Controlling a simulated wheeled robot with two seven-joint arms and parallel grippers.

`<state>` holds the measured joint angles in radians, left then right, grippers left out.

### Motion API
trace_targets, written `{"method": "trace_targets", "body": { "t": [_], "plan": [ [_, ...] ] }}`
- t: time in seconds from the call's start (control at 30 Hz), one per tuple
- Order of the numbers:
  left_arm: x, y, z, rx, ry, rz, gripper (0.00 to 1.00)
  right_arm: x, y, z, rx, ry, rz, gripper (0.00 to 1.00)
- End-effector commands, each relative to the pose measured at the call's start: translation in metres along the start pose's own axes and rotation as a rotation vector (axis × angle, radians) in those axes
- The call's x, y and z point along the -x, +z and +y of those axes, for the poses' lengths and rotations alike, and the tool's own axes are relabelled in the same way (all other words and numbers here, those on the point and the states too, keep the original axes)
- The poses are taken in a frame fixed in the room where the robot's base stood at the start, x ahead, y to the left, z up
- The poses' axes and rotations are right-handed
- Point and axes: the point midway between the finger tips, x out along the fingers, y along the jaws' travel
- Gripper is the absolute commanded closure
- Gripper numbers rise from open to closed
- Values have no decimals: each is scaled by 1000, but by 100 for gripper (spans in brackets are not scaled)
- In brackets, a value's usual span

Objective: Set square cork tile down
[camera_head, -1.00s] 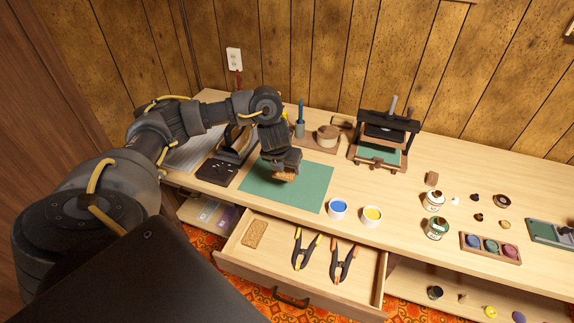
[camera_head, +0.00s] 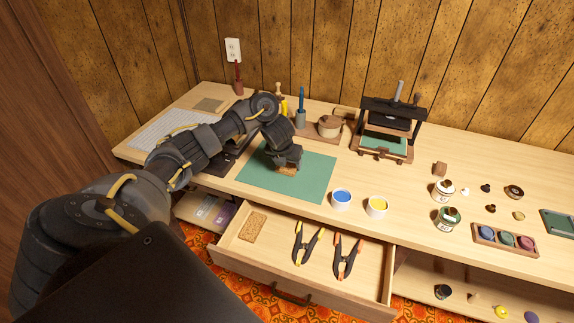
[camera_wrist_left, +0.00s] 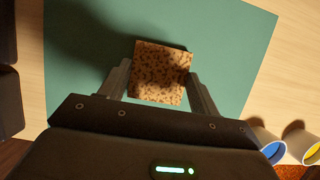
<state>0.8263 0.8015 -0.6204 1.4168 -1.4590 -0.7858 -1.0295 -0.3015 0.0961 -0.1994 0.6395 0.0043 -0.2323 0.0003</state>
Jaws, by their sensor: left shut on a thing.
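The square cork tile (camera_wrist_left: 160,72) is brown with dark specks. In the left wrist view it sits between the two fingers of my left gripper (camera_wrist_left: 160,88), which is shut on it. In the head view the tile (camera_head: 287,171) shows as a small tan edge under my left gripper (camera_head: 287,165), over the green mat (camera_head: 312,187). I cannot tell whether the tile touches the mat. Another cork piece (camera_head: 252,227) lies in the open drawer. My right gripper is not in view.
Blue (camera_head: 341,198) and yellow (camera_head: 377,205) paint cups stand right of the mat. The open drawer (camera_head: 300,286) holds two clamps (camera_head: 307,243). A press (camera_head: 388,128) stands behind, with jars and an ink tray (camera_head: 505,240) to the right. Much of the mat is clear.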

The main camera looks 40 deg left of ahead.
Motion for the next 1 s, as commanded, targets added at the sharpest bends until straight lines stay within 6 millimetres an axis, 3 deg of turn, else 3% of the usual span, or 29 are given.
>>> {"method": "trace_targets", "body": {
  "t": [0.2, 0.23, 0.4, 0.73, 1.0],
  "plan": [
    [0, -1, 0, -1, 1, 2, 59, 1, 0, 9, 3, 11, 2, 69],
    [-1, -1, 0, -1, 1, 2, 36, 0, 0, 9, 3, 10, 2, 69],
    [0, -1, 0, -1, 1, 2, 16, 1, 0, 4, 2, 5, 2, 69],
    [6, 1, 0, -2, 1, 0, 16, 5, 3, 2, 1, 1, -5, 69],
    [57, 5, 1, -6, 2, -3, 16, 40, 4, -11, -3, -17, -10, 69]
  ]
}}
